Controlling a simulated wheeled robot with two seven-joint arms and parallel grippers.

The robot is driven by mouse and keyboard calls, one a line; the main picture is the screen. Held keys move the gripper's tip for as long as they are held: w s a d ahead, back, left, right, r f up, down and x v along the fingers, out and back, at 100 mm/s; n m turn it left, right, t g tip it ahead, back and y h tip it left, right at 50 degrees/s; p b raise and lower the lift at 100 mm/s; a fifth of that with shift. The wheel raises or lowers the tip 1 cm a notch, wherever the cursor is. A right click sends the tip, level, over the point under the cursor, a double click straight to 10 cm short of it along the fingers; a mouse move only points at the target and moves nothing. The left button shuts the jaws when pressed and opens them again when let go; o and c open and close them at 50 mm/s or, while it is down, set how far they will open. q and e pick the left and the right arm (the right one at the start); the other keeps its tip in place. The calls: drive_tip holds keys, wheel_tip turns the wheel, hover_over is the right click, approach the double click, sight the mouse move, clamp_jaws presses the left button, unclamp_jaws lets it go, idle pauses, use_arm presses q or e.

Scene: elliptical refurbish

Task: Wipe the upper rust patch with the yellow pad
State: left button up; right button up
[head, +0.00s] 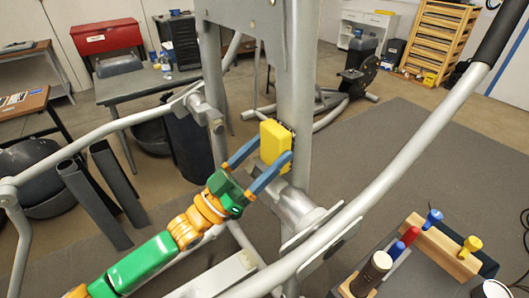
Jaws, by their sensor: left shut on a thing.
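My left gripper (268,152) comes in from the lower left, its two blue fingers shut on the yellow pad (276,140). The pad is held upright against or very close to the grey upright post (296,75) of the elliptical; I cannot tell if it touches. A thin dark, speckled edge shows just beside the pad on the post and may be part of the upper rust patch. The rest of that patch is hidden behind the pad. My right gripper is not in view.
A grey handlebar (420,130) with a black grip crosses the right side. Below it, a wooden tool holder (440,249) carries several coloured-handled tools. Another grey bar (90,137) spans the left. A desk (135,84) and wooden rack (437,42) stand behind.

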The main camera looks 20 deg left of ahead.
sight(268, 131)
use_arm(q)
drive_tip(key=shift+w+d, duration=0.15)
drive_tip(key=shift+w, duration=0.05)
drive_tip(key=shift+r, duration=0.1)
drive_tip(key=r+p, duration=0.3)
drive_tip(key=r, duration=0.1)
drive_tip(key=shift+w+a+r+p, duration=0.1)
drive_tip(key=shift+a+p, duration=0.15)
drive_tip(key=shift+p, duration=0.15)
drive_tip(key=f+b, duration=0.2)
drive_tip(key=f, duration=0.1)
drive_tip(key=f+b, duration=0.1)
drive_tip(key=shift+d+f+b, duration=0.25)
drive_tip(key=shift+f+b, duration=0.05)
drive_tip(key=shift+b, duration=0.1)
drive_tip(key=shift+r, duration=0.1)
drive_tip(key=shift+s+a+p, duration=0.35)
drive_tip(key=shift+s+p, duration=0.15)
drive_tip(key=shift+p, duration=0.1)
drive_tip(key=s+a, duration=0.1)
drive_tip(key=s+a+p, duration=0.1)
drive_tip(key=s, duration=0.1)
drive_tip(key=shift+s+a, duration=0.3)
drive_tip(key=shift+a, duration=0.1)
